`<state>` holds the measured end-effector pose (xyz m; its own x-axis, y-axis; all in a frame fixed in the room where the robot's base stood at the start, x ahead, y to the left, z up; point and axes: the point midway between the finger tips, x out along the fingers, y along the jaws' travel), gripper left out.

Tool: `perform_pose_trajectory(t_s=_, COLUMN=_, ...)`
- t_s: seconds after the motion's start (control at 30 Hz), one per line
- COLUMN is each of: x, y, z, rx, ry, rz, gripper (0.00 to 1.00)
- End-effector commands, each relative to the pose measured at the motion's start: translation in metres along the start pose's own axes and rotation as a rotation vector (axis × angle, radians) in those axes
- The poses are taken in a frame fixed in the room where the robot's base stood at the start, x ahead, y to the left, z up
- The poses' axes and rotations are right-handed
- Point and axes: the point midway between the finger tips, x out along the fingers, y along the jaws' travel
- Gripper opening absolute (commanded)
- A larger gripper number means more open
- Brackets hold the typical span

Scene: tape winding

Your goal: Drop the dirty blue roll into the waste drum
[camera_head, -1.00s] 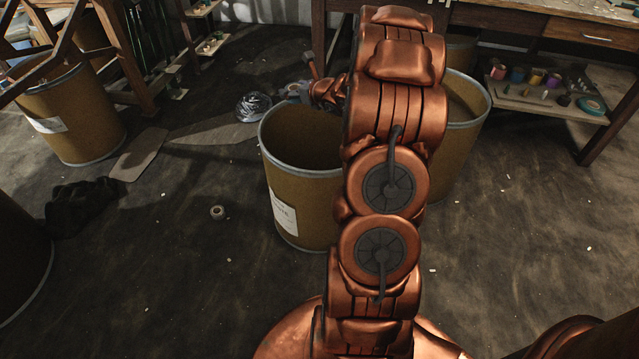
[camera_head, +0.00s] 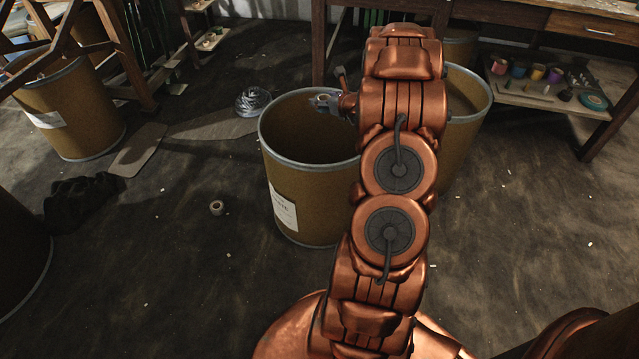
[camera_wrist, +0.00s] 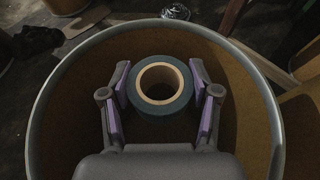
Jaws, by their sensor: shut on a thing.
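The blue roll (camera_wrist: 160,106), a dark teal ring with a pale cardboard core, sits between the two purple-padded fingers of my gripper (camera_wrist: 161,88) in the wrist view. The gripper is shut on it. Below it the round opening of the waste drum (camera_wrist: 45,105) fills much of the wrist view. In the head view the brown drum (camera_head: 310,190) with a white label stands left of my arm. My gripper (camera_head: 325,102) is over the drum's far right part, partly hidden by my arm. Dirt on the roll cannot be made out.
Another brown drum (camera_head: 468,115) stands right behind my arm. A wrapped shiny item (camera_head: 252,101) lies behind the drum. A shelf (camera_head: 545,95) with coloured rolls is at the right.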

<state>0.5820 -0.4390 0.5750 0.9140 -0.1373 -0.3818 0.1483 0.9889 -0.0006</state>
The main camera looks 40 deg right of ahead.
Motion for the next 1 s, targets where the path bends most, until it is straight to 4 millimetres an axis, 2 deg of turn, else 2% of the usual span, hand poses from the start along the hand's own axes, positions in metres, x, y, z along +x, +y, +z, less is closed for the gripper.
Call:
perform_pose_trajectory(t_s=0.13, x=0.0025, y=0.0, z=-0.0063, rx=0.0, ry=-0.001, rz=0.0, gripper=0.27)
perform_pose_trajectory(t_s=0.43, x=0.003, y=0.0, z=-0.0071, rx=0.0, ry=0.0, rz=0.0, gripper=0.27)
perform_pose_trajectory(t_s=0.47, x=0.003, y=0.0, z=-0.0071, rx=0.0, ry=0.0, rz=0.0, gripper=0.62)
perform_pose_trajectory(t_s=0.5, x=0.003, y=0.0001, z=-0.0071, rx=0.0, ry=0.0, rz=0.0, gripper=0.67)
perform_pose_trajectory(t_s=0.73, x=0.0031, y=0.0003, z=-0.0073, rx=0.0, ry=0.0, rz=0.0, gripper=0.9)
perform_pose_trajectory(t_s=1.0, x=0.0031, y=0.0003, z=-0.0073, rx=0.0, ry=0.0, rz=0.0, gripper=0.91)
